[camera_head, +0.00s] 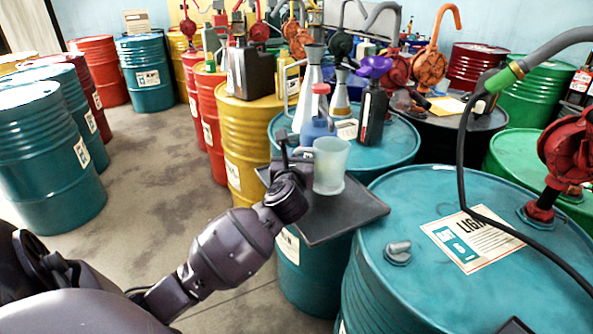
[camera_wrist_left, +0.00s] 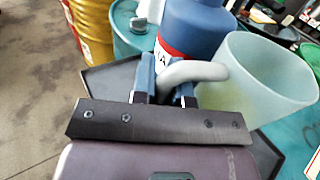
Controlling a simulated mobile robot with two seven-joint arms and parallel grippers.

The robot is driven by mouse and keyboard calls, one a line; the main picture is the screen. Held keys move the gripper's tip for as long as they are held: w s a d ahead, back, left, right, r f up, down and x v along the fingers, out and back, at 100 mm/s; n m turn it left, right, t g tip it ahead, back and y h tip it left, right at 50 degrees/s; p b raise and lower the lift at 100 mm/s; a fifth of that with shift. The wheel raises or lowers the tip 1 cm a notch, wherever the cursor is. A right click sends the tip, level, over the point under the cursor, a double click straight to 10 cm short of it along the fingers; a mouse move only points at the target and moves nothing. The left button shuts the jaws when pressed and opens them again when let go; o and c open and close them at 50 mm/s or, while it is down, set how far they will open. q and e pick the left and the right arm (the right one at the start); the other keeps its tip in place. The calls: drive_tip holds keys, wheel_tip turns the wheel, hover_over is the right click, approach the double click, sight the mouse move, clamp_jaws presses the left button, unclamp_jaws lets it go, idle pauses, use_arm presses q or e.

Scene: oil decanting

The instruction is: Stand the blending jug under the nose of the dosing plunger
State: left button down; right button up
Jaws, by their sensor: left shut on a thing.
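The blending jug (camera_head: 331,164) is a pale, translucent, frosted jug at the middle of the head view, over the black tray (camera_head: 352,218). It looks upright; I cannot tell whether its base touches the tray. In the left wrist view the jug (camera_wrist_left: 265,80) is on the right, its handle (camera_wrist_left: 193,71) reaching left. My left gripper (camera_wrist_left: 168,88) is shut on that handle.
A yellow drum (camera_head: 250,140) stands left of the tray. A large teal drum (camera_head: 420,270) with a black hose above it stands at the right. A black bottle with a purple funnel (camera_head: 372,110) and a metal cone-shaped can (camera_head: 308,95) stand behind.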

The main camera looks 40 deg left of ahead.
use_arm(q)
wheel_tip(320, 180, down, 3)
drive_tip(key=shift+f+b, duration=0.2)
drive_tip(key=shift+b, duration=0.35)
drive_tip(key=c, duration=1.2)
unclamp_jaws()
drive_tip(key=shift+f, duration=0.1)
drive_tip(key=shift+o, duration=0.4)
